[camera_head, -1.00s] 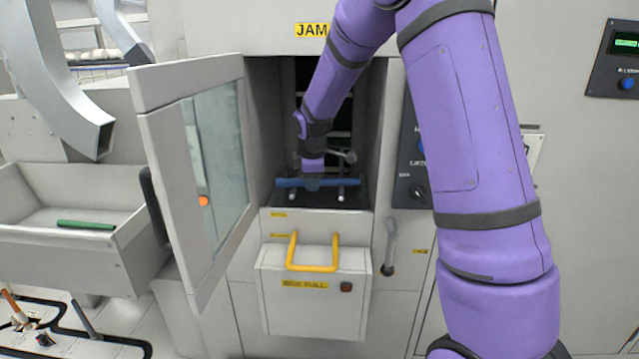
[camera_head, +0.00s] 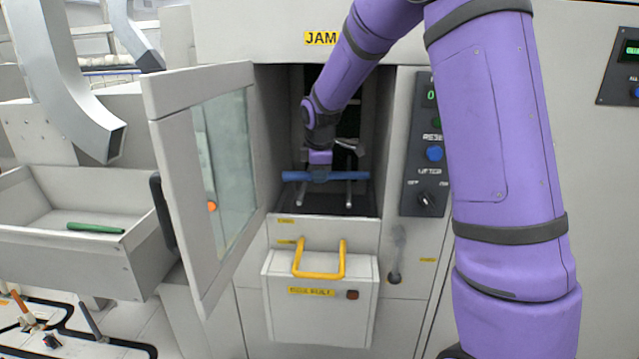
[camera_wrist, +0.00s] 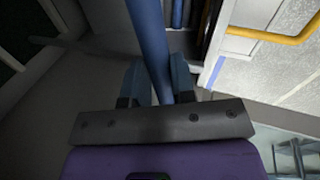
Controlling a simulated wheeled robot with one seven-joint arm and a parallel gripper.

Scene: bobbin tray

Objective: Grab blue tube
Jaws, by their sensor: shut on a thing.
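The blue tube (camera_head: 350,176) lies crosswise inside the open bay of the machine in the head view. My gripper (camera_head: 320,174) reaches into the bay from above and is shut on the tube near its middle. In the wrist view the blue tube (camera_wrist: 150,45) runs between the two fingers of my gripper (camera_wrist: 158,85). The fingertips are partly hidden behind the tube and the bay is dark behind it.
The bay door (camera_head: 165,110) stands open at the left. A box with a yellow handle (camera_head: 320,276) juts out below the bay. A control panel (camera_head: 424,150) is close on the right. A green tube (camera_head: 95,228) lies in the tray (camera_head: 60,252) at the left.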

